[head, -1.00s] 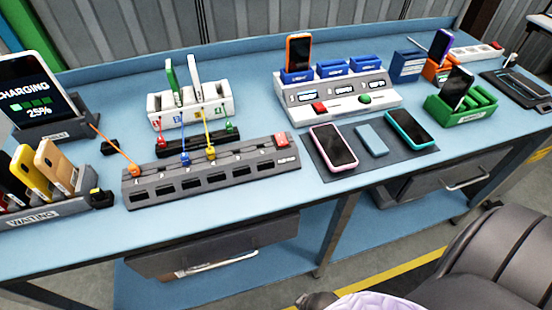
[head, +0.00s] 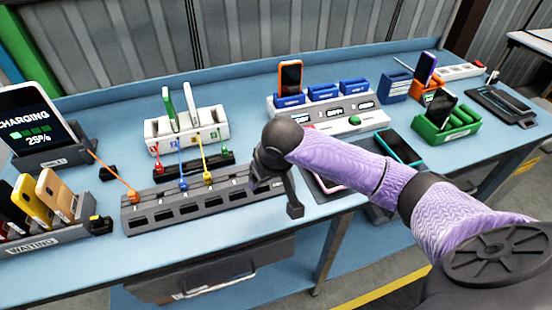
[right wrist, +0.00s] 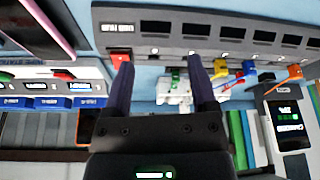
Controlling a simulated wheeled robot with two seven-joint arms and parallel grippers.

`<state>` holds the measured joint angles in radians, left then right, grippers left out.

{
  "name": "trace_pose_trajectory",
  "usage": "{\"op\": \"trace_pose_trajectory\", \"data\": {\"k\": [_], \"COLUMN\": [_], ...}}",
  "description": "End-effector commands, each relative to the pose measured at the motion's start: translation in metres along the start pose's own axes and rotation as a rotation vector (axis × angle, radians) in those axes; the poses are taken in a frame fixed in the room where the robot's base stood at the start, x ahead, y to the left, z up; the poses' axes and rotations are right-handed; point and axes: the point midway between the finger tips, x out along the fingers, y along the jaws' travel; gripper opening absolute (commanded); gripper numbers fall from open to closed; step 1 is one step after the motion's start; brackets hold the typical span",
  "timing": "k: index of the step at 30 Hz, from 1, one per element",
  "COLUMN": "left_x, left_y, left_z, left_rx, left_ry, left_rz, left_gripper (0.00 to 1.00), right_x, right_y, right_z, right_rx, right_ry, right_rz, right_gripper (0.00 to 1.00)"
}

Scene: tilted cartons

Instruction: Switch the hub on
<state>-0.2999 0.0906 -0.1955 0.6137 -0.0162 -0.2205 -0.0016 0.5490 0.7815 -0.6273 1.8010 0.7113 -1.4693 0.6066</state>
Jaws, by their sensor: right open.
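The hub (head: 190,207) is a long grey strip with a row of dark slots, lying across the table's front left. Orange, blue and yellow plugs sit along its back edge. The hub also shows in the right wrist view (right wrist: 215,30), upside down. Its red switch (right wrist: 120,58) shows there, partly covered by the left-hand finger. In the head view the switch is hidden behind my right gripper (head: 277,188). In the right wrist view that gripper (right wrist: 160,68) is open and empty, its fingers pointing toward the hub's switch end. I cannot tell whether it touches. My left gripper is out of view.
A white charger block (head: 190,129) stands behind the hub. A white console (head: 335,120) with a green button stands at the back middle. A phone mat (head: 330,195) lies right of the hub, partly under my arm. A waiting rack (head: 45,238) stands left.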

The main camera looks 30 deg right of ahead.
Motion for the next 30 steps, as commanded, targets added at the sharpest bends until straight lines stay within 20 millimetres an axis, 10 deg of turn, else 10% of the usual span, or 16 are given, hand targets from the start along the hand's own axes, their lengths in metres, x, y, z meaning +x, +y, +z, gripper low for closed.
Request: {"op": "trace_pose_trajectory", "data": {"k": [6, 18, 30], "left_x": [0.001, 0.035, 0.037], "left_y": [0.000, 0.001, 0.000], "left_z": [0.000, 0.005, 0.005], "left_rx": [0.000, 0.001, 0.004], "left_ry": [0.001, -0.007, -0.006], "left_rz": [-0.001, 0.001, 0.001], "left_gripper": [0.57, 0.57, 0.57], "right_x": [-0.028, 0.057, 0.068], "right_y": [0.060, 0.066, 0.067], "right_z": [-0.044, -0.045, -0.047], "right_rx": [0.221, 0.224, 0.220], "right_ry": [0.030, 0.029, 0.032], "right_rz": [0.075, 0.073, 0.073], "right_gripper": [0.74, 0.74, 0.74]}}
